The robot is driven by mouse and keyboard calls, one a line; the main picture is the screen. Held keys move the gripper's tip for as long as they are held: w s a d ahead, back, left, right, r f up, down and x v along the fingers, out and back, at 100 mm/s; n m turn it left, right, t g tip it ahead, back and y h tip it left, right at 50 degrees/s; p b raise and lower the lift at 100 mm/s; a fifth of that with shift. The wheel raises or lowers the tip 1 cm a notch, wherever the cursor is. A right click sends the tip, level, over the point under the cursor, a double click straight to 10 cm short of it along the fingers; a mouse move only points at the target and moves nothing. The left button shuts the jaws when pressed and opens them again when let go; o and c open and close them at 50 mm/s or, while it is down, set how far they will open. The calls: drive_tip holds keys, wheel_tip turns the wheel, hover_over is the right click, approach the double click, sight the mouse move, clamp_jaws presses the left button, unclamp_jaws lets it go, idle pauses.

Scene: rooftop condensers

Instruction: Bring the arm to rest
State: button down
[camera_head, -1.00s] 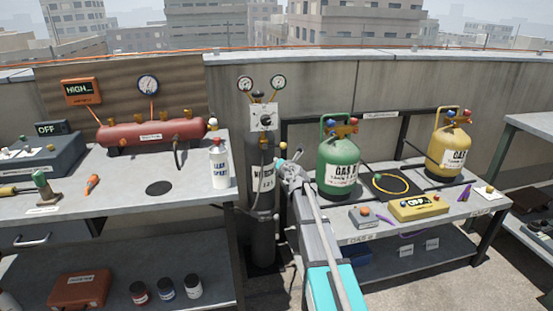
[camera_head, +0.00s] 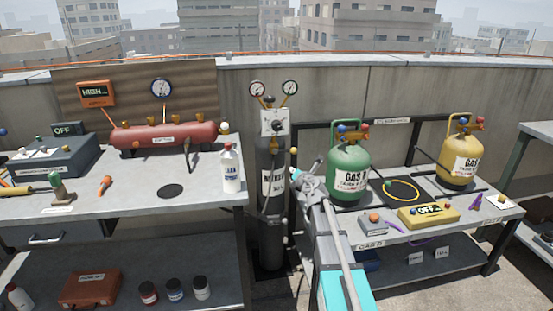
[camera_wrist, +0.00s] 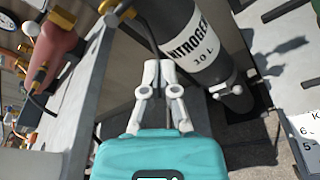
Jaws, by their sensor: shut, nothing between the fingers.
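My gripper (camera_head: 307,180) is at the end of my arm, in front of the gap between the nitrogen cylinder and the green gas cylinder in the head view. In the wrist view my gripper (camera_wrist: 160,72) has its two fingers together with nothing between them. The dark nitrogen cylinder (camera_head: 272,225) stands upright just left of my gripper; it also shows in the wrist view (camera_wrist: 198,52), beyond the fingers. I cannot tell the exact gap between them. The green cylinder (camera_head: 348,172) stands on the right bench, close to the right of my gripper.
The right bench (camera_head: 440,230) holds a yellow cylinder (camera_head: 459,155) and a yellow OFF device (camera_head: 428,214). A concrete wall (camera_head: 225,95) runs behind.

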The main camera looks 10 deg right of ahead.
drive_tip(key=s+d+r+m+h, duration=0.4)
drive_tip(key=m+h, duration=0.4)
drive_tip(key=m, duration=0.5)
drive_tip(key=s+d+f+m+g+h, duration=0.1)
drive_tip(key=s+f+m+g+h, duration=0.1)
drive_tip(key=s+f+m+g, duration=0.6)
drive_tip(key=s+a+f+m+g+y, duration=0.4)
drive_tip(key=s+a+f, duration=0.3)
drive_tip(key=s, duration=0.4)
drive_tip(key=s+a+f+m+g+y, duration=0.4)
drive_tip(key=s+a, duration=0.4)
drive_tip(key=s, duration=0.3)
wheel_tip(320, 180, up, 27)
drive_tip(key=p, duration=2.7)
drive_tip(key=shift+s+a+f, duration=0.15)
drive_tip(key=shift+a+f, duration=0.05)
